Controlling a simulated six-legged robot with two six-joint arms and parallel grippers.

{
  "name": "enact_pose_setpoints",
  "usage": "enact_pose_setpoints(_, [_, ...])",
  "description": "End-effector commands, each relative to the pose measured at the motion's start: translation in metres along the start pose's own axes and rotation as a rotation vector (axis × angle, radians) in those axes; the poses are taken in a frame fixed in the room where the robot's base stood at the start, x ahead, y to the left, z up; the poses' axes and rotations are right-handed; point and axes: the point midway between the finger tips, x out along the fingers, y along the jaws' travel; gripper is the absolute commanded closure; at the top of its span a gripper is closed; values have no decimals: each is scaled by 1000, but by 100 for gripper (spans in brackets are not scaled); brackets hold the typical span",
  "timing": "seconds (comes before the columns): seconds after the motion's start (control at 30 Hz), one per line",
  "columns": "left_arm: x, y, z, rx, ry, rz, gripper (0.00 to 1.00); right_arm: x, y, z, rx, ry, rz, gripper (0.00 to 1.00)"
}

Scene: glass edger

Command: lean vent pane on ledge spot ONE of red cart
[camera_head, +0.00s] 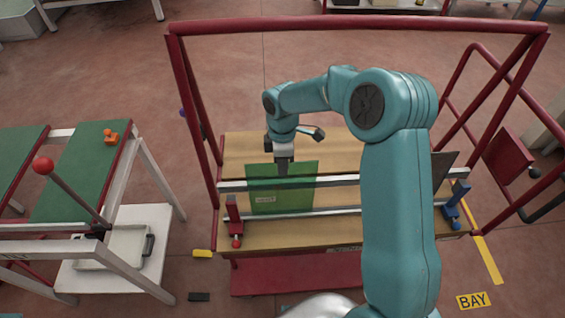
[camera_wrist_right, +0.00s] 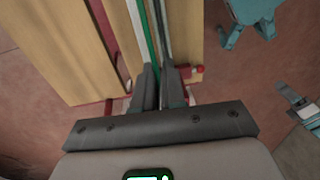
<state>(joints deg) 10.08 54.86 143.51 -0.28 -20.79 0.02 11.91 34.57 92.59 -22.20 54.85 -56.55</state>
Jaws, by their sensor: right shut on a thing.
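The green pane (camera_head: 300,190), with a small pale label near its lower left, stands at the left part of the red cart (camera_head: 350,27). Its lower edge is at or close to the pale ledge (camera_head: 325,213); I cannot tell whether it touches. My right gripper (camera_head: 283,172) is shut on the pane's upper edge from above. In the right wrist view the pane (camera_wrist_right: 152,45) shows edge-on as a thin green strip between the fingers (camera_wrist_right: 159,78). No ledge spot mark is readable. My left gripper is not in view.
A dark pane (camera_head: 443,163) stands at the cart's right, partly behind my arm. A red post (camera_head: 233,210) and a blue post (camera_head: 456,205) stand near the ledge's ends. A green-topped table (camera_head: 82,175) is at left. The cart's upright frame surrounds the arm's reach.

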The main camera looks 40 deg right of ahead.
Motion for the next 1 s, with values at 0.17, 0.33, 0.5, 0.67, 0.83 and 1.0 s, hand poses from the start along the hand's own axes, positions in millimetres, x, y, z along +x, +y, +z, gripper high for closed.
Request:
enact_pose_setpoints(0.17, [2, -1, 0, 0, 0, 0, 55, 2, 0, 0, 0, 1, 2, 100])
enact_pose_setpoints(0.33, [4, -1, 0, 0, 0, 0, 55, 4, 0, 0, 0, 1, 2, 100])
enact_pose_setpoints(0.5, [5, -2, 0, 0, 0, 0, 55, 6, 0, 0, 0, 1, 2, 100])
enact_pose_setpoints(0.67, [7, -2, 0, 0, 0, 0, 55, 9, 0, 0, 0, 1, 2, 100])
enact_pose_setpoints(0.83, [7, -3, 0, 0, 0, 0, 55, 10, 0, 0, 0, 1, 2, 74])
enact_pose_setpoints(1.0, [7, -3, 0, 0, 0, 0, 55, 10, 0, 0, 0, 1, 1, 60])
